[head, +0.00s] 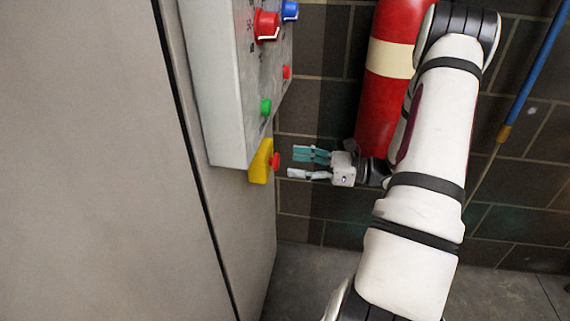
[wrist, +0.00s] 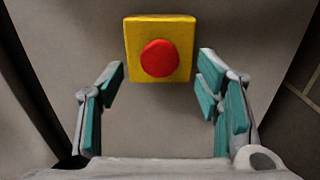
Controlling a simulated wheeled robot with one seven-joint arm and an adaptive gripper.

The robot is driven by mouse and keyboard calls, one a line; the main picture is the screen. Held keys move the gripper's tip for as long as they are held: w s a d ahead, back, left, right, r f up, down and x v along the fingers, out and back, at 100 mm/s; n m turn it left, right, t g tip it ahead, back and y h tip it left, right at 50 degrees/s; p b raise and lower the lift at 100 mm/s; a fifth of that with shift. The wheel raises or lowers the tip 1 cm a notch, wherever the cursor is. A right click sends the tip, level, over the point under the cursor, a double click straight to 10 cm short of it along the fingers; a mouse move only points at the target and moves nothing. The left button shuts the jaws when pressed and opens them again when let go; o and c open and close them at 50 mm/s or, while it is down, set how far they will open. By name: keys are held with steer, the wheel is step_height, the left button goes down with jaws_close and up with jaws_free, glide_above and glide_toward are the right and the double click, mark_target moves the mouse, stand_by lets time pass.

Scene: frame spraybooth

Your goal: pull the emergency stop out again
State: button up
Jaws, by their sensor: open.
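The emergency stop is a red round button (head: 275,161) on a yellow box (head: 260,162), fixed to the grey cabinet just below the control panel. In the wrist view the red button (wrist: 160,58) faces me on the yellow box (wrist: 132,40), ahead of and between my fingers. My gripper (head: 291,163) is open and empty, a short way to the right of the button and pointing at it. In the wrist view my gripper (wrist: 160,90) has its teal-padded fingers wide apart, one on each side below the box. The fingers do not appear to touch the button.
The grey control panel (head: 222,85) above carries a red knob (head: 266,25), a blue knob (head: 290,10), a small red button (head: 287,72) and a green button (head: 265,107). A red cylinder (head: 375,110) stands by the brick wall behind my gripper. The cabinet (head: 90,160) fills the left.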

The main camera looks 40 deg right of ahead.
mark_target(279, 160)
steer(key=shift+x, duration=1.9)
steer(key=shift+c, duration=0.6)
